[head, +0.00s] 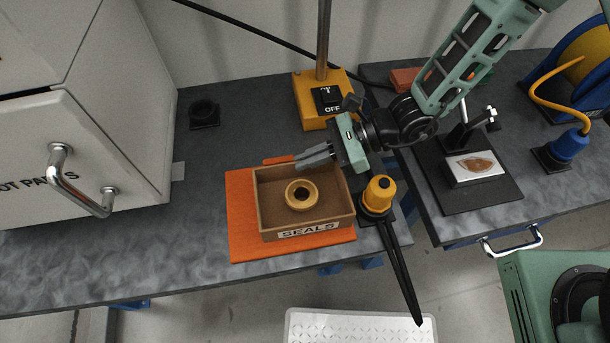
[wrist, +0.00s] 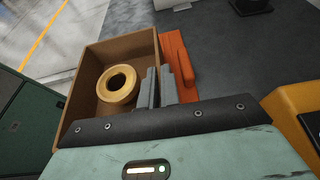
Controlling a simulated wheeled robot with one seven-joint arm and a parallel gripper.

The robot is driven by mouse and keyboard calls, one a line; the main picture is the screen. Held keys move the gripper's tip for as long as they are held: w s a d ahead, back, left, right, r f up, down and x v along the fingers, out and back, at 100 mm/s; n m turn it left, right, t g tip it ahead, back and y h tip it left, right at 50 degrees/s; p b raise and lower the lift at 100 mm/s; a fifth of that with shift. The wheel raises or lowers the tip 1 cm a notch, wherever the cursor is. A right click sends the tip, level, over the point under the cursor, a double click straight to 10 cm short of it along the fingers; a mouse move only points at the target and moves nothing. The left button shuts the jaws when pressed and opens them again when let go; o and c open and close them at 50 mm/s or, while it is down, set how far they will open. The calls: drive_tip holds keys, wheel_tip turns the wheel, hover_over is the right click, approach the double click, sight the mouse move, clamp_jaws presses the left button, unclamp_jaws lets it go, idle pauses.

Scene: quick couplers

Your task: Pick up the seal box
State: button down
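The seal box (head: 261,205) is an open brown tray with a "SEALS" label on its front wall. It appears to rest level on an orange mat (head: 240,225). A yellow ring seal (head: 301,195) lies inside; it also shows in the wrist view (wrist: 118,84). My gripper (head: 314,157) is at the box's far wall, its grey fingers close together. In the wrist view my gripper (wrist: 160,88) has one finger inside and one outside the box wall (wrist: 145,45), and it looks shut on that wall. The contact itself is partly hidden by the fingers.
A yellow-topped black fitting (head: 377,195) stands close to the box's right side. A yellow block with an OFF switch (head: 312,105) and a post is behind. A white cabinet (head: 90,140) with a metal handle is at left. Bare bench (head: 205,150) lies left of the mat.

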wheel_tip(320, 180, up, 9)
drive_tip(key=shift+r, duration=0.1)
drive_tip(key=shift+s+r, duration=0.1)
drive_tip(key=shift+r, duration=0.3)
